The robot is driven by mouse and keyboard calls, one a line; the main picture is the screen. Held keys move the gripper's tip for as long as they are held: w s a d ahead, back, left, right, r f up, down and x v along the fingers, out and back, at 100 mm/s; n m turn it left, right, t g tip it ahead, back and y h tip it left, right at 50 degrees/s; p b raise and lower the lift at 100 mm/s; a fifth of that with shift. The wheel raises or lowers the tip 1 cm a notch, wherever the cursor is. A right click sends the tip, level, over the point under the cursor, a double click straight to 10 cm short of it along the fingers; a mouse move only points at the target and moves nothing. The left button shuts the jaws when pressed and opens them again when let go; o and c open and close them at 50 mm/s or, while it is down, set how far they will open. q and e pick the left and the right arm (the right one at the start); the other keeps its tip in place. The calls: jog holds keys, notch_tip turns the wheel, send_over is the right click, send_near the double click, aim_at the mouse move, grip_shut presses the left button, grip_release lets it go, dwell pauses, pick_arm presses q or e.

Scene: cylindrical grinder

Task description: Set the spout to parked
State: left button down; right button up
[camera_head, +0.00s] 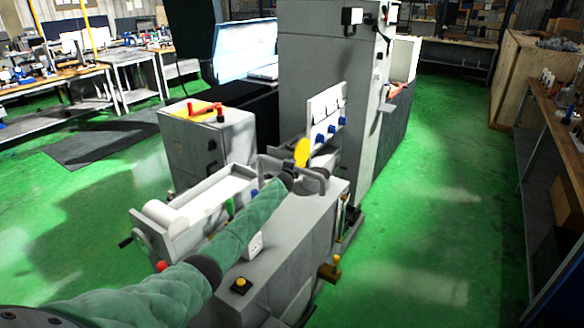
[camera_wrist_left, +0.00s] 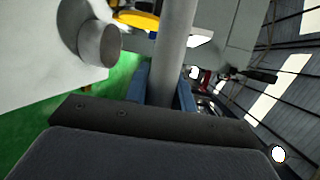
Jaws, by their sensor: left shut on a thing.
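The spout, a grey round tube (camera_wrist_left: 173,48), runs up through the middle of the left wrist view. My left gripper (camera_wrist_left: 163,92) is shut on it, with one blue finger on each side. In the head view my green-sleeved left arm reaches up from the lower left to the grinder (camera_head: 290,230), and my left gripper (camera_head: 300,178) is at its top, below a yellow disc (camera_head: 302,152). The arm and gripper hide much of the spout there, so its exact angle is hard to tell. My right gripper is not in view.
A grey cabinet (camera_head: 208,140) with red handles on top stands behind left. A tall grey column (camera_head: 325,65) with blue knobs on a panel rises behind the gripper. A white tray-like part (camera_head: 215,195) lies left of the arm. Green floor (camera_head: 430,220) is clear to the right.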

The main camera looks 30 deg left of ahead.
pick_arm(q)
jog(key=shift+s+f, duration=0.1)
jog(key=shift+f, duration=0.15)
jog(key=c, duration=1.3)
grip_release()
jog(key=shift+o, duration=0.7)
jog(key=shift+s+r, duration=0.1)
jog(key=shift+r, duration=0.1)
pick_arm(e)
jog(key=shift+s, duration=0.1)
pick_arm(q)
jog(key=shift+s, duration=0.3)
jog(key=b+v, duration=0.2)
jog(key=v, duration=0.5)
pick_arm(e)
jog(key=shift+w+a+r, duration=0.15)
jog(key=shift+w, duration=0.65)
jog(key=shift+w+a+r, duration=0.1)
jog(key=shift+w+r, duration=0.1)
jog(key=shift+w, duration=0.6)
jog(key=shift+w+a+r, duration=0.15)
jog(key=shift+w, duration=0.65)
